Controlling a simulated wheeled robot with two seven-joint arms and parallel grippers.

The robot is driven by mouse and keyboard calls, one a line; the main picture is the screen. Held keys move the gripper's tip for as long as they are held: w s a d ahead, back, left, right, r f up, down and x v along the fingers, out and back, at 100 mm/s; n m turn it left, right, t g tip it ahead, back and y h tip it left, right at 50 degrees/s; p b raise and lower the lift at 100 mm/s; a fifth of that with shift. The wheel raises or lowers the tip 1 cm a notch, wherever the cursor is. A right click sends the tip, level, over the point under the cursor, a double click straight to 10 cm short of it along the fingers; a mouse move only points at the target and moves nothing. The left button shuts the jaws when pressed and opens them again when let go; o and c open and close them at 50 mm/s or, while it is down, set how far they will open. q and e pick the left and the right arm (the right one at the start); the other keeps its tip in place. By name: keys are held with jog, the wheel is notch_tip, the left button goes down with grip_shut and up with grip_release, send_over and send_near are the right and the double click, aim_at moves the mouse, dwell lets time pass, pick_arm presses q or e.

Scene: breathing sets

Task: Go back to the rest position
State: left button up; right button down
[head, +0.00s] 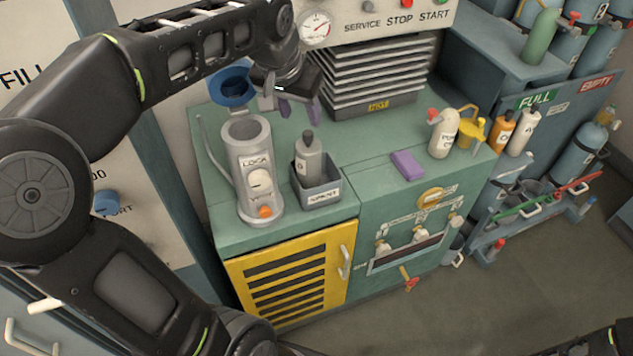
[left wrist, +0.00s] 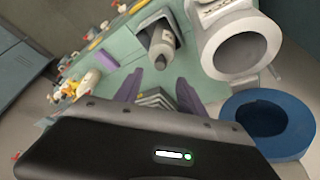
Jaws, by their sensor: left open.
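My left gripper (head: 300,109) is in the head view, above the back of the green counter (head: 335,215), in front of the grey louvred stack. Its two purple fingertips are apart with nothing between them. In the left wrist view the fingertips (left wrist: 157,93) also stand apart and empty. The grey cylinder (head: 245,150) with the dial stands front left of the gripper, its blue lid (head: 232,92) swung open. The open cylinder mouth (left wrist: 240,53) and blue lid (left wrist: 268,122) show in the left wrist view. My right gripper is not in view.
A grey bottle (head: 308,155) stands in a small bin (head: 317,190) beside the cylinder. A purple block (head: 407,165), a white bottle (head: 442,133) and a yellow item (head: 470,132) are on the right of the counter. The louvred stack (head: 375,75) rises behind. The counter's middle is clear.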

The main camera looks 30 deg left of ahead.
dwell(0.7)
pick_arm(q)
jog(key=w+d+f+t+h, duration=0.1)
jog(key=w+d+f+t, duration=0.2)
jog(key=w+d+f, duration=0.45)
jog(key=d+f+h, duration=0.1)
jog(key=d+f, duration=0.3)
jog(key=f, duration=0.4)
jog(key=d+f+h, duration=0.1)
jog(key=d+f, duration=0.3)
jog(key=f, duration=0.4)
jog(key=s+d+f+g, duration=0.2)
jog(key=s+d+f, duration=0.2)
jog(key=s+f, duration=0.3)
jog(key=s+d+f+g+h, duration=0.1)
jog(key=s+d+f+g, duration=0.1)
jog(key=s+d+f, duration=0.3)
jog(key=s+d+f+g+h, duration=0.1)
jog(key=s+d+f+g, duration=0.2)
jog(key=s+f, duration=0.6)
jog(key=s+d, duration=0.1)
jog(key=s, duration=0.3)
jog(key=shift+d+f, duration=0.25)
jog(key=shift+f, duration=0.05)
